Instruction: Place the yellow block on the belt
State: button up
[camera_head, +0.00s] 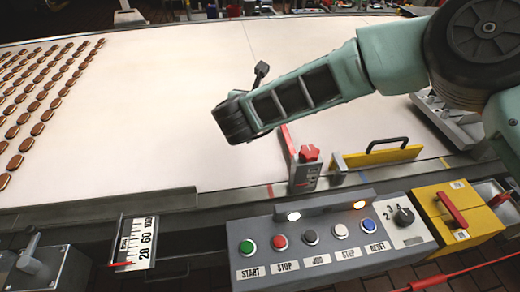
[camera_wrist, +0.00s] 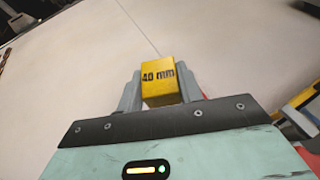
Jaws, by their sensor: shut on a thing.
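The yellow block (camera_wrist: 158,86), marked "40 mm", sits between the two grey fingers of my gripper (camera_wrist: 160,92), which is shut on it. The wide pale belt (camera_head: 150,110) spreads below and beyond my gripper; it also fills most of the wrist view (camera_wrist: 80,70). In the head view my arm reaches in from the right, with its dark end over the belt. The block and fingers are hidden there. I cannot tell how high the block is above the belt.
Rows of brown cookies (camera_head: 35,85) lie on the belt's left side. A red-knobbed clamp (camera_head: 306,168) and a yellow plate with a black handle (camera_head: 380,155) stand at the near edge. A button panel (camera_head: 325,245) is in front. The belt's middle is clear.

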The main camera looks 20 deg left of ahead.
jog(key=b, duration=0.9)
send_over(261, 153)
notch_tip(261, 153, down, 9)
jog(key=shift+s+f+p, duration=0.1)
jog(key=shift+f+p, duration=1.5)
jog(key=shift+f, duration=3.45)
jog(key=shift+f, duration=0.1)
jog(key=o, duration=1)
